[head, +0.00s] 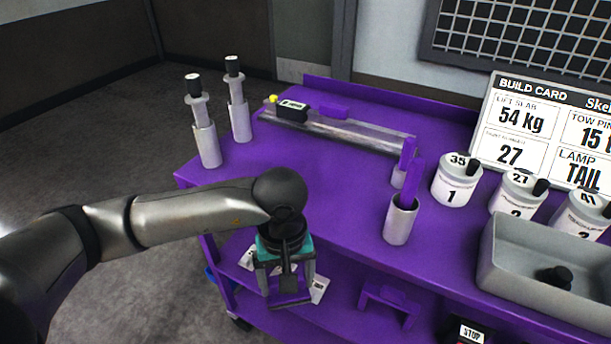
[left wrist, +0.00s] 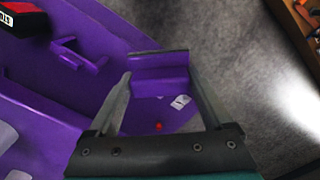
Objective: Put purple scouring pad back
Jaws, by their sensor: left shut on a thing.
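The purple scouring pad (left wrist: 160,77) is a flat purple block between the fingertips of my left gripper (left wrist: 158,72) in the left wrist view. The gripper is shut on it. In the head view my left gripper (head: 288,284) points down at the cart's front edge, and the pad (head: 290,301) shows as a purple strip at its fingertips. The pad is held in front of the purple cart (head: 300,185), beside its lower shelf. My right gripper is in neither view.
On the cart top stand two grey cylinders with rods (head: 206,140), a clear rail (head: 345,130), two cups with purple bars (head: 401,222), several numbered white weights (head: 457,182) and a grey bin (head: 545,285). A purple bracket (head: 390,300) is on the lower shelf. The top's middle is clear.

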